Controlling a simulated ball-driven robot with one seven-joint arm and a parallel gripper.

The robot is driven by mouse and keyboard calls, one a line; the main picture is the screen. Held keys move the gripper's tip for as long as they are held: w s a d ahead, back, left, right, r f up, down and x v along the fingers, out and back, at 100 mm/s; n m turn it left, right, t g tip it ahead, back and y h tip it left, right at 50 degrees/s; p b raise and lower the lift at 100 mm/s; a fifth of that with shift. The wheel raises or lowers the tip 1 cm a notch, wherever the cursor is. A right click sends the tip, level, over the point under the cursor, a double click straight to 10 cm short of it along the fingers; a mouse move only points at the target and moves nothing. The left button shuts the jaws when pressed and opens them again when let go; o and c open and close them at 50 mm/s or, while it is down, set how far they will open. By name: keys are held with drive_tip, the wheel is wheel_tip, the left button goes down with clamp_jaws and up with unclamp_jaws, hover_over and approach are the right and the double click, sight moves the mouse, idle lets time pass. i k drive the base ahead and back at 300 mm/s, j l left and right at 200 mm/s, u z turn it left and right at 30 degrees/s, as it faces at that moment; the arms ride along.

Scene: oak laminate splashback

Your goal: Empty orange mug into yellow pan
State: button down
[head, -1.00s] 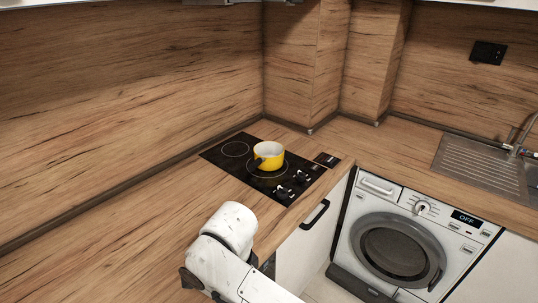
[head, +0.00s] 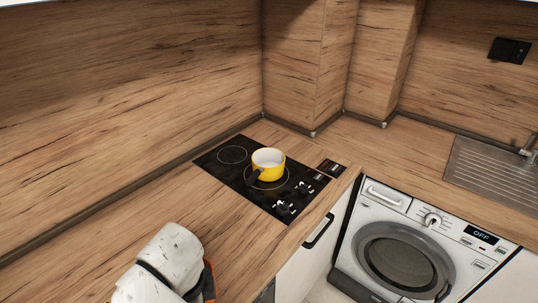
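The yellow pan (head: 268,166) is a small pot with a pale inside and a dark handle pointing toward the lower left. It stands upright on the black hob. An orange patch (head: 209,279) shows at the right edge of my white arm, at the bottom of the view. It may be part of the orange mug; the rest is hidden by my arm. My gripper's fingers cannot be made out behind the arm, so its grip is unclear. The arm is nearer to me than the pan, at the lower left and apart from it.
The black hob (head: 231,171) is set in the wooden worktop, with knobs (head: 283,207) along its front. Bare worktop (head: 120,222) lies left of it. A wooden splashback rises behind. A washing machine (head: 405,250) and a metal sink (head: 490,172) are at the right.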

sight(268, 164)
drive_tip(key=i, duration=1.6)
